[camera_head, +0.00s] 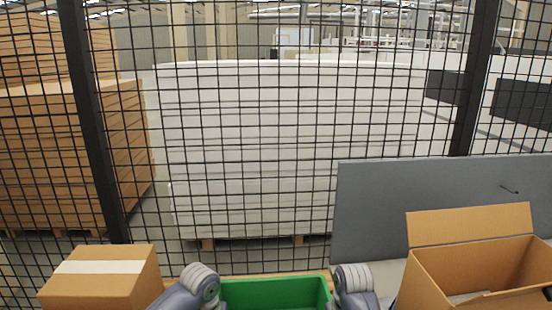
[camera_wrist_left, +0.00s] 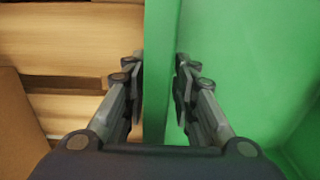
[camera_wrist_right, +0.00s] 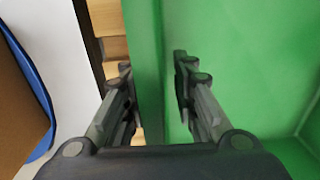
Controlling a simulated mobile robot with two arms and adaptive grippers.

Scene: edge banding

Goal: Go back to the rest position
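A green bin (camera_head: 275,293) stands at the bottom centre of the head view, between my two forearms. In the left wrist view, my left gripper (camera_wrist_left: 160,85) straddles the upright wall of the green bin (camera_wrist_left: 250,60), one finger outside and one inside. In the right wrist view, my right gripper (camera_wrist_right: 157,85) straddles a wall of the same bin (camera_wrist_right: 240,60) in the same way. Both grippers look open, with narrow gaps beside the walls; contact is hard to judge. The fingers are outside the head view.
A closed cardboard box (camera_head: 100,275) is at the left and an open cardboard box (camera_head: 480,275) at the right. A grey panel (camera_head: 400,205) stands behind the open box. A black mesh fence (camera_head: 97,140) crosses the back, with stacked white boards (camera_head: 290,150) beyond it.

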